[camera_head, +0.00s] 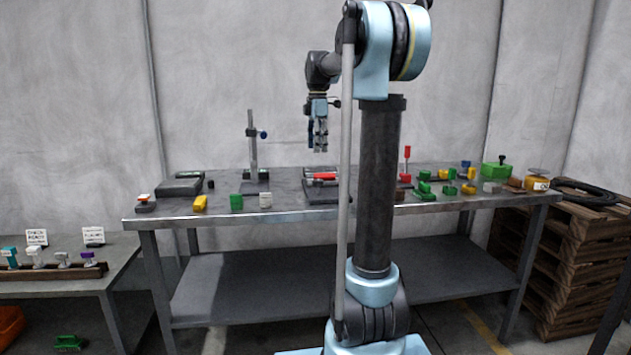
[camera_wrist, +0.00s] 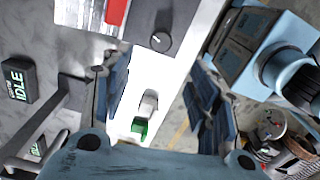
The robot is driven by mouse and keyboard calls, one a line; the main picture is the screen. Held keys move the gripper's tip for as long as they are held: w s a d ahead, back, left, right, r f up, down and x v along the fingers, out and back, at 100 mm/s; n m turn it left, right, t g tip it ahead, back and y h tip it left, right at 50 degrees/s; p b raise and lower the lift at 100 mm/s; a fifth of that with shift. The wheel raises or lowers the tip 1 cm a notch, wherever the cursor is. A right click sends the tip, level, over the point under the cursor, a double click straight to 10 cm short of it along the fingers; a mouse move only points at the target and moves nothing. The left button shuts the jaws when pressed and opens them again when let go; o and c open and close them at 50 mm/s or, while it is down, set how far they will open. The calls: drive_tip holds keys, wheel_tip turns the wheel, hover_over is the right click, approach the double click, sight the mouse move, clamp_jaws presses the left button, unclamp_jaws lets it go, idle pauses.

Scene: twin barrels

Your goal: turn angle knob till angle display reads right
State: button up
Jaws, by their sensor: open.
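A dark round knob (camera_wrist: 161,42) with a white pointer mark sits on a dark panel in the wrist view, beyond my fingertips. In the head view the panel's device (camera_head: 325,194), with a red bar on it, stands on the workbench; the knob is too small to make out there. A small dark display (camera_wrist: 17,81) reading IDLE is at the left of the wrist view. A second display (camera_wrist: 38,148) with green characters is partly hidden below it; no angle value is legible. My gripper (camera_head: 318,149) is open and empty above the bench; its fingers (camera_wrist: 160,98) are spread in the wrist view.
Pallets (camera_head: 565,250) stand at the right.

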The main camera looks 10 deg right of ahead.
sight(317, 180)
wheel_tip(317, 180, down, 13)
drive_tip(key=shift+r, duration=0.1)
idle(0.4)
